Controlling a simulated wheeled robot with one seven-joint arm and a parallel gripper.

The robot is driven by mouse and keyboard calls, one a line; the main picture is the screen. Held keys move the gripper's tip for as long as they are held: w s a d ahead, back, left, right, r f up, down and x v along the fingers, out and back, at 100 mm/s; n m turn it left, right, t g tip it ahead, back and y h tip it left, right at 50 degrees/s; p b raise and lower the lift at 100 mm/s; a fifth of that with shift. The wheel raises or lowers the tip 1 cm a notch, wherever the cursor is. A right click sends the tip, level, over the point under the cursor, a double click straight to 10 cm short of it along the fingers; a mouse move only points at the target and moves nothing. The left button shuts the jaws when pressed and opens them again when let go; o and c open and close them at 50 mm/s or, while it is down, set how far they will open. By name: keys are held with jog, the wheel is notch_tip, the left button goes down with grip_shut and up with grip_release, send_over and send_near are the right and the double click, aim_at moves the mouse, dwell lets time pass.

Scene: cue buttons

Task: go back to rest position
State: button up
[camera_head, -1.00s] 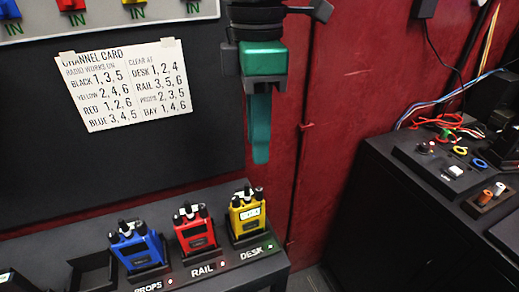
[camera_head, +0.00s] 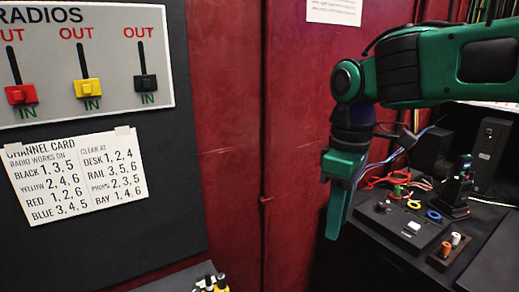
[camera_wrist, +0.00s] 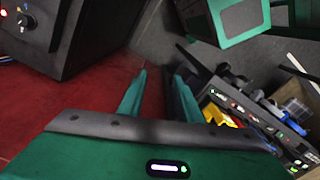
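My gripper (camera_head: 335,225) is green and hangs from my arm on the right side of the head view, fingers pointing down. It is in front of the red wall and left of the black cabinet, clear of both. In the wrist view its two fingers (camera_wrist: 158,85) stand apart with nothing between them. The radio rack (camera_wrist: 262,120) is to the right in the wrist view. The yellow radio (camera_wrist: 214,115) is in it, partly hidden by my gripper body. In the head view only radio tops (camera_head: 210,284) show at the bottom edge.
A black cabinet (camera_head: 350,275) on the right carries cables, knobs and a small upright device (camera_head: 458,185). A board with red, yellow and black sliders (camera_head: 88,60) and a channel card (camera_head: 75,178) are on the left. The red wall (camera_head: 230,130) between is clear.

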jog(key=s+d+f+m, duration=0.2)
jog(key=d+f+m, duration=0.15)
jog(key=d, duration=0.45)
jog(key=s+d+f+m, duration=0.2)
jog(key=d+m, duration=0.3)
jog(key=d, duration=0.3)
jog(key=s+d+f+m, duration=0.7)
jog(key=s+d+m, duration=0.2)
jog(key=s+d, duration=0.1)
jog(key=shift+s, duration=0.75)
